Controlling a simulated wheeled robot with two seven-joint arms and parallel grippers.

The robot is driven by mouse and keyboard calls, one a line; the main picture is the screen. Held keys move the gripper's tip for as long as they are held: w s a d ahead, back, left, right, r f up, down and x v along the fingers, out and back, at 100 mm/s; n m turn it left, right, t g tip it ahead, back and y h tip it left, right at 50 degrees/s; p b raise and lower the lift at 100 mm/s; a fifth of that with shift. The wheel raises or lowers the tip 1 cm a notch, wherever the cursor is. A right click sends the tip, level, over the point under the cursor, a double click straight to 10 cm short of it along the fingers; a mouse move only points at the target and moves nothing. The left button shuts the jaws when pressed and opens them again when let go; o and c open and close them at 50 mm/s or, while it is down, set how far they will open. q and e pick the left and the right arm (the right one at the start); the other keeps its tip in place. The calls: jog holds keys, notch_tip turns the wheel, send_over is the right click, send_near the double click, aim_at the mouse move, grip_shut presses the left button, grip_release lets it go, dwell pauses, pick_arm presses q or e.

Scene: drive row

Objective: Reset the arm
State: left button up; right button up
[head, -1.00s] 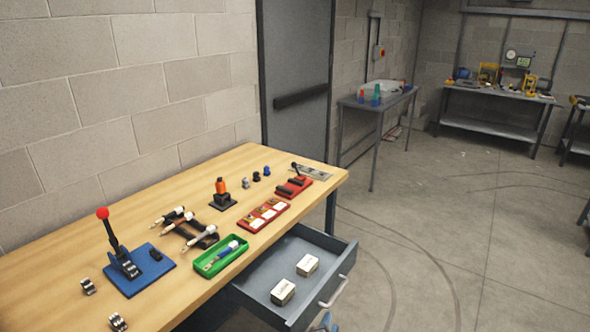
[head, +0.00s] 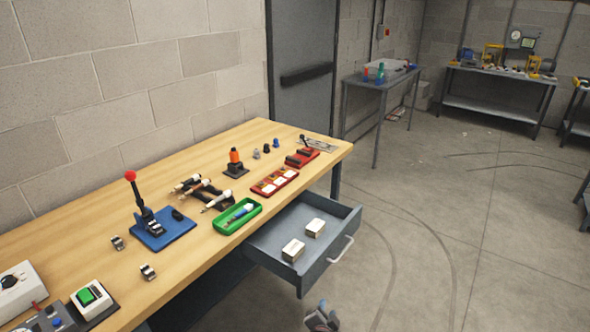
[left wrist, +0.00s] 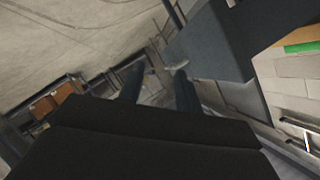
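My left gripper (head: 321,318) shows small at the bottom edge of the head view, over the floor just in front of the open drawer. In the left wrist view its two dark fingers (left wrist: 158,84) stand apart with nothing visible between them. My right gripper is in neither view.
The wooden bench (head: 100,240) carries a blue lever press (head: 165,232), a green tray (head: 237,216) and red trays. Its grey drawer (head: 325,248) is pulled out with two small boxes in it. Clear concrete floor (head: 460,230) lies to the right.

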pick_arm(q)
jog(key=s+a+f+n+g+y, duration=0.1)
jog(key=s+a+f+n+g, duration=0.7)
jog(key=a+f, duration=0.55)
jog(key=s+a+f+g, duration=0.1)
jog(key=s+a+f, duration=0.3)
jog(key=s, duration=0.4)
jog(key=s+a+f+n+g, duration=0.1)
jog(key=s+a+f, duration=0.3)
jog(key=s, duration=0.5)
jog(key=s+a+f+g+y, duration=0.1)
jog(key=s+a+f, duration=0.4)
jog(key=s, duration=0.4)
jog(key=shift+s+f+n+g, duration=0.15)
jog(key=shift+f+n+g, duration=0.25)
jog(key=shift+f, duration=0.05)
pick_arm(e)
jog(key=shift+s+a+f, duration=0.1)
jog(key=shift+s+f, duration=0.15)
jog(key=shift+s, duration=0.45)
pick_arm(q)
jog(key=shift+d, duration=0.1)
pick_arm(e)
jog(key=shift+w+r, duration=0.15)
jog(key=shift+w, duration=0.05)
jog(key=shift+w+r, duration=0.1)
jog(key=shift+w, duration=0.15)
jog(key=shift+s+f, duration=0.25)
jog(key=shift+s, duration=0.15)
